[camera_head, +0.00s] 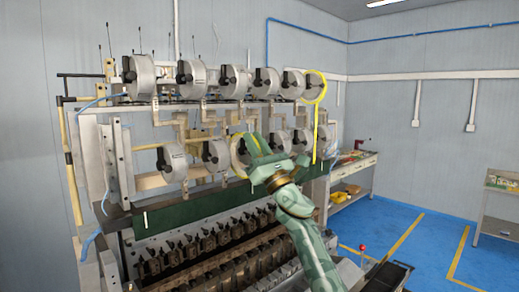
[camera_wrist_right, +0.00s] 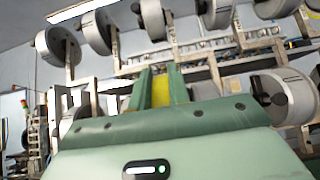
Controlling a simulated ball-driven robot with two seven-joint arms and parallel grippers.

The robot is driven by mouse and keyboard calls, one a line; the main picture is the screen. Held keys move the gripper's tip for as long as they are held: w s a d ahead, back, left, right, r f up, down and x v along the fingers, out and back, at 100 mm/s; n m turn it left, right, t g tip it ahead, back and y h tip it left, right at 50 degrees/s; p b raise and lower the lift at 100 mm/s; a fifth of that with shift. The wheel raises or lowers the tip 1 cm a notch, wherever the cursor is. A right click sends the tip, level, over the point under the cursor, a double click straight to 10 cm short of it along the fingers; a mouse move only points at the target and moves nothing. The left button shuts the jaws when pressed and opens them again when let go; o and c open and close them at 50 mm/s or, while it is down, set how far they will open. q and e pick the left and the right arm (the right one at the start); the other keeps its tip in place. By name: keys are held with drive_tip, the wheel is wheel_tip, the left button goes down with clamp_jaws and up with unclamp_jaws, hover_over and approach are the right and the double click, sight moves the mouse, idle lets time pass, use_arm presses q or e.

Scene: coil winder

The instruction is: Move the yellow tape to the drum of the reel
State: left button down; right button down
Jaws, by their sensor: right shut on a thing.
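My right gripper (camera_head: 258,150) reaches the lower row of reels on the machine. In the right wrist view its green fingers (camera_wrist_right: 158,88) are shut on the yellow tape (camera_wrist_right: 161,92), of which a short piece shows between them. In the head view a lower-row reel (camera_head: 240,152) with a yellow edge is partly hidden behind my right gripper. I cannot tell whether the held tape touches its drum. More yellow tape (camera_head: 320,88) loops around the right-end upper reel (camera_head: 311,92) and hangs straight down. My left gripper is not in view.
Several grey reels (camera_head: 140,76) stand in two rows on the coil winder frame (camera_head: 92,145). A green panel (camera_head: 190,210) and rows of winding heads lie below. A workbench (camera_head: 352,178) stands behind on the right. The blue floor (camera_head: 400,220) there is mostly clear.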

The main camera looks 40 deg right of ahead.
drive_tip(key=shift+w+a+f+b, duration=0.1)
drive_tip(key=shift+w+a+b, duration=0.05)
drive_tip(key=shift+w+b, duration=1.8)
drive_tip(key=shift+w, duration=0.4)
drive_tip(key=shift+d+b, duration=0.3)
drive_tip(key=shift+w+d+b, duration=0.15)
drive_tip(key=shift+d+b, duration=1)
drive_tip(key=shift+d, duration=0.75)
drive_tip(key=shift+d, duration=0.15)
drive_tip(key=c, duration=1.6)
unclamp_jaws()
